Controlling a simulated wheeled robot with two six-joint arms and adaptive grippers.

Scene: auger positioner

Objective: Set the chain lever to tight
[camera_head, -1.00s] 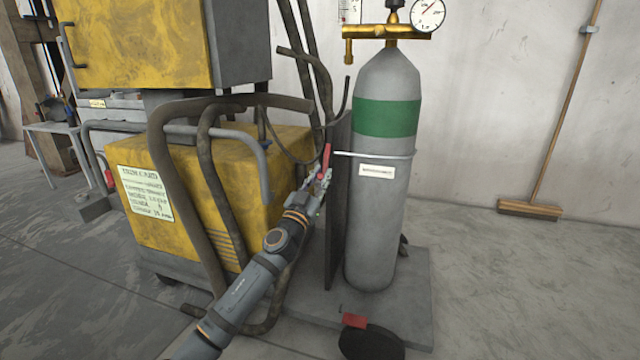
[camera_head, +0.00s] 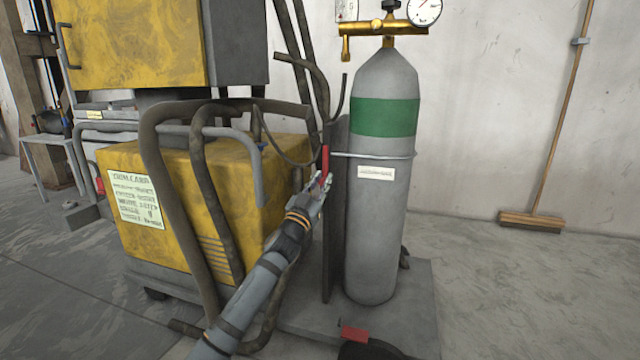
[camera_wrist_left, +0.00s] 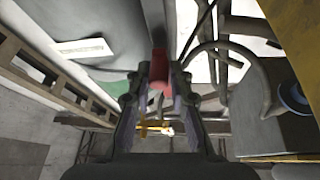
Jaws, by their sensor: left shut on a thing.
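The red chain lever (camera_head: 325,162) stands nearly upright at the left side of the grey gas cylinder (camera_head: 375,230), by the end of the chain band (camera_head: 385,155) that runs round the cylinder. My left gripper (camera_head: 322,182) is at the lever's lower part and shut on it. In the left wrist view the red lever (camera_wrist_left: 159,72) sits between the two fingers of the left gripper (camera_wrist_left: 159,85). The fingers hide part of the lever. My right gripper is not in view.
A yellow machine (camera_head: 190,190) with dark hoses (camera_head: 205,180) stands close on the left of my arm. A dark upright plate (camera_head: 335,220) is beside the cylinder. A red pedal (camera_head: 355,334) is low in front. A broom (camera_head: 532,220) leans at the right wall.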

